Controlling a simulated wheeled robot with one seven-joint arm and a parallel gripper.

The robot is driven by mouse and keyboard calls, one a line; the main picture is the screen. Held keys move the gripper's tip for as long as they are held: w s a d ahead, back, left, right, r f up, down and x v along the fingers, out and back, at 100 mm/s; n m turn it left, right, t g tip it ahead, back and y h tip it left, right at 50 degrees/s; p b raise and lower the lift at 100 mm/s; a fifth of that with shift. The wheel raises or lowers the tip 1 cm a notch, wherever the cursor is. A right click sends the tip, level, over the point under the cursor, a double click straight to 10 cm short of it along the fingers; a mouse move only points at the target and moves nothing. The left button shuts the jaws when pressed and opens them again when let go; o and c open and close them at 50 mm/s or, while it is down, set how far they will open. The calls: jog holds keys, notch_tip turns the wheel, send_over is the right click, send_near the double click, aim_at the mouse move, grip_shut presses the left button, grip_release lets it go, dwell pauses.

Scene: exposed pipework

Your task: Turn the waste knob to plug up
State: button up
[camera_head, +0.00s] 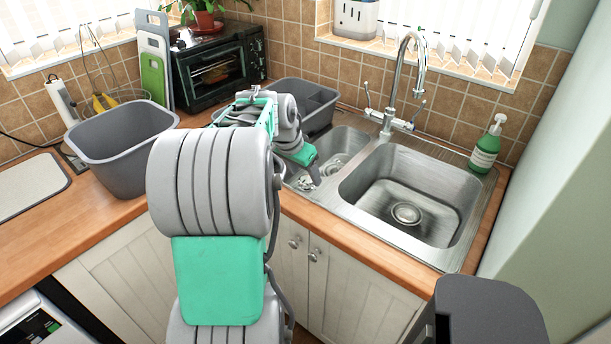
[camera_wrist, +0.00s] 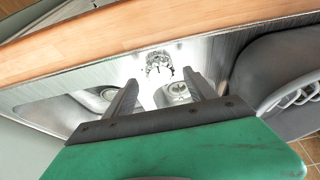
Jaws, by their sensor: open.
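The waste knob (camera_wrist: 158,62) is a small shiny metal knob on the steel sink top, near the wooden front edge of the counter. In the head view the knob (camera_head: 304,184) shows just left of my gripper (camera_head: 314,174). In the wrist view my gripper (camera_wrist: 162,79) is open and empty, its two dark fingers spread, with the knob beyond the gap between their tips. The fingers do not appear to touch it. The large sink bowl (camera_head: 362,183) has an open-looking round drain (camera_head: 406,213). The small bowl's drain (camera_wrist: 176,91) shows between the fingers.
The tall tap (camera_head: 388,115) stands behind the bowls. A soap bottle (camera_head: 485,150) is at the right. A grey tub (camera_head: 120,150) stands on the left counter.

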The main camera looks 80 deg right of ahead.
jog(key=shift+x, duration=1.15)
jog(key=shift+w, duration=0.1)
jog(key=c, duration=1.4)
